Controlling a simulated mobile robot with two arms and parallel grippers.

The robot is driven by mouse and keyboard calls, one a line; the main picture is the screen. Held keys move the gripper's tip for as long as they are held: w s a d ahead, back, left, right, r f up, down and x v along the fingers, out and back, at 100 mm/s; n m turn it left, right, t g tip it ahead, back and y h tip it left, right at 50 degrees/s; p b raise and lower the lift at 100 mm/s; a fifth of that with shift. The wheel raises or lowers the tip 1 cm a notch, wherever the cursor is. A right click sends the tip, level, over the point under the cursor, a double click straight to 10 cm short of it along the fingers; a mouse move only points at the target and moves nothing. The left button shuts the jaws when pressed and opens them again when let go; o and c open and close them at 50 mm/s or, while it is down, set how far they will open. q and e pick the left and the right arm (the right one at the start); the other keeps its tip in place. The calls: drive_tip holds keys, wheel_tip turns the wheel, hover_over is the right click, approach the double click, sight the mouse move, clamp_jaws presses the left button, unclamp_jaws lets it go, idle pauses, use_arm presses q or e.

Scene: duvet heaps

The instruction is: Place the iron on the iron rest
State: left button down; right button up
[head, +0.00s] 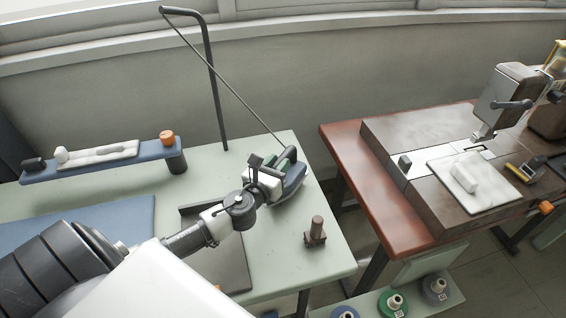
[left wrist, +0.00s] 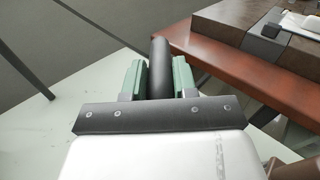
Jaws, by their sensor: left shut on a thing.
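The iron (head: 293,184), dark blue-grey with a black handle, is at the right back part of the pale green table. My left gripper (head: 279,165) is shut on its handle. In the left wrist view the black handle (left wrist: 160,68) sits between the two green finger pads. The iron's body is mostly hidden there, and I cannot tell whether it touches the table. A dark grey plate with a raised back edge (head: 236,272), which looks like the iron rest, lies left of the iron, partly hidden behind my left arm. My right gripper is not in view.
A thin cord (head: 235,92) runs from a black bent post (head: 213,85) to the iron. A brown wooden peg block (head: 315,233) stands on the green table (head: 283,250) near its right edge. A sewing machine (head: 510,95) stands on the red-brown table (head: 358,165) at right. A blue raised shelf (head: 110,163) is at left.

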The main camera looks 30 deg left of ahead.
use_arm(q)
drive_tip(key=shift+f+b, duration=0.4)
drive_tip(key=shift+f, duration=0.85)
drive_tip(key=shift+f, duration=0.1)
drive_tip(key=c, duration=1.2)
unclamp_jaws()
drive_tip(key=shift+f, duration=0.2)
drive_tip(key=o, duration=0.3)
drive_tip(key=shift+r, duration=0.15)
